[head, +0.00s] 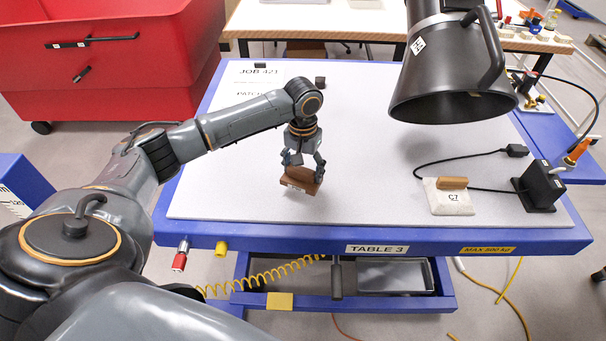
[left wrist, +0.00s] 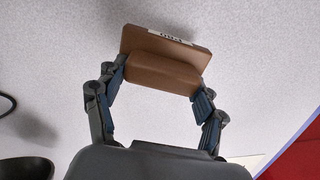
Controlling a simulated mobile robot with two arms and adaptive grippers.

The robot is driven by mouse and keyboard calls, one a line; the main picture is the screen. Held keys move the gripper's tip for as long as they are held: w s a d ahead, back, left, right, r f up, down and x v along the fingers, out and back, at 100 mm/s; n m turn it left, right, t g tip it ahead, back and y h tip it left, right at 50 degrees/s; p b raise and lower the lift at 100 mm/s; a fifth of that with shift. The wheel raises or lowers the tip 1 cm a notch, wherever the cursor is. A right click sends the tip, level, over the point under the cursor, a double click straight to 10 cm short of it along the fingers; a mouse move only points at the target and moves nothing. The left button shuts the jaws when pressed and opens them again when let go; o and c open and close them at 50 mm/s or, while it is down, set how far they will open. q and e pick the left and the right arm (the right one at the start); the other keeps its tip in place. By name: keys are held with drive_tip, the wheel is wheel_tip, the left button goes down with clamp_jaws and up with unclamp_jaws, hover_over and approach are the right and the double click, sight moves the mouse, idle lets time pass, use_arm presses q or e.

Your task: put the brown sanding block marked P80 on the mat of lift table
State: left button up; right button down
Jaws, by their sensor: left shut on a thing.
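The brown sanding block (head: 302,178) is in my left gripper (head: 304,164), low over the pale grey mat (head: 370,150) of the blue lift table (head: 310,236). In the left wrist view the block (left wrist: 165,60) sits between the two fingers of the left gripper (left wrist: 162,85). A white label shows on its edge, seen upside down and too small to read surely. The head view does not settle whether the block touches the mat; a shadow lies beside it in the wrist view. My right gripper is not in view.
A black extraction hood (head: 445,80) hangs over the back right of the mat. A pale block marked C7 (head: 450,197) with a brown handle, a black device (head: 540,185) and a cable lie at right. Job papers (head: 258,85) lie back left. A red bin (head: 110,70) stands beyond.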

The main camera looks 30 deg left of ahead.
sight(303, 177)
use_arm(q)
wheel_tip(303, 177, down, 2)
drive_tip(key=shift+f+p, duration=0.1)
drive_tip(key=shift+p, duration=0.6)
drive_tip(key=shift+f, duration=0.5)
drive_tip(key=shift+f, duration=0.1)
drive_tip(key=o, duration=1.7)
wheel_tip(303, 177, up, 12)
drive_tip(key=shift+r+b, duration=0.15)
drive_tip(key=shift+b, duration=0.95)
